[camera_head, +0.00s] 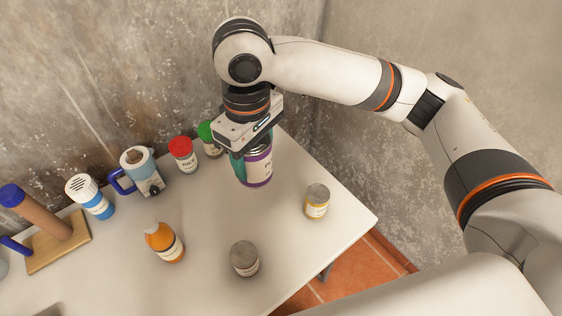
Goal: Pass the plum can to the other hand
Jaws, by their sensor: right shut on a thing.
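The plum can (261,170) is a purple-banded can with a pale label and a metal lid, near the back right of the white table. My right gripper (247,158) comes down over it from above and is shut on it, with the teal finger along the can's left side. The gripper body hides part of the can's top. I cannot tell whether the can touches the table. My left gripper is not in view.
An orange bottle (164,243), a grey-lidded jar (244,258) and a yellow-labelled jar (317,201) stand nearer. Walls rise behind.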

